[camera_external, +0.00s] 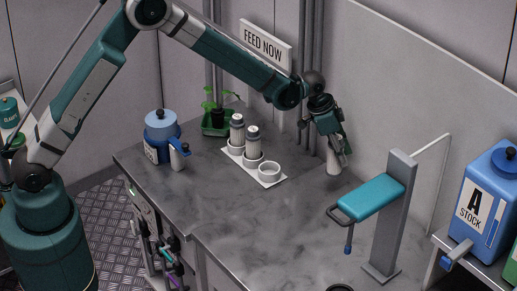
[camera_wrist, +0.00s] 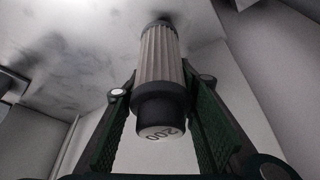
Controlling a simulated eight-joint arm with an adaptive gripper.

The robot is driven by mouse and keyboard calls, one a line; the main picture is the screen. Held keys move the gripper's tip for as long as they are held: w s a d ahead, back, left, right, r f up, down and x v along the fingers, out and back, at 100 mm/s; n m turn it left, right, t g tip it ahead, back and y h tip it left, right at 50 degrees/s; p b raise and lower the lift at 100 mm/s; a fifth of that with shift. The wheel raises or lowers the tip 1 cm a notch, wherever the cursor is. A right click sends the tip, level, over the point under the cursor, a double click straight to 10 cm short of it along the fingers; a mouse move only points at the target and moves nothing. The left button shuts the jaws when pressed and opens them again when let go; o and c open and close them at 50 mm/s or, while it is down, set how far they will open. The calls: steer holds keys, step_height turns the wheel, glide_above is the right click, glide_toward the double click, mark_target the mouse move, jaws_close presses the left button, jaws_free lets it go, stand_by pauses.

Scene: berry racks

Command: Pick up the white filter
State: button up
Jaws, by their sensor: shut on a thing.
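The white filter (camera_wrist: 163,60) is a pale ribbed cylinder with a dark end cap marked "200" in the wrist view. In the external view its lower part (camera_external: 333,164) shows beneath my gripper (camera_external: 337,148), near the back wall. My gripper is shut on the filter, with one green finger on each side of it. The filter looks about upright. I cannot tell whether its far end touches the counter. The gripper hides its upper part in the external view.
A white rack (camera_external: 265,181) to the left holds two similar dark-topped cylinders (camera_external: 253,140) and has an empty front ring (camera_external: 269,171). Behind it is a green planter (camera_external: 217,127). A teal-topped stand (camera_external: 374,198) is front right. The counter's (camera_external: 230,220) middle is clear.

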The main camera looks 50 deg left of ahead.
mark_target(343, 146)
step_height(343, 146, up, 3)
steer(key=shift+r, duration=0.1)
steer(key=shift+s, duration=0.35)
steer(key=s+b, duration=0.1)
steer(key=s, duration=1.8)
steer(key=shift+b, duration=0.3)
steer(key=shift+c, duration=0.2)
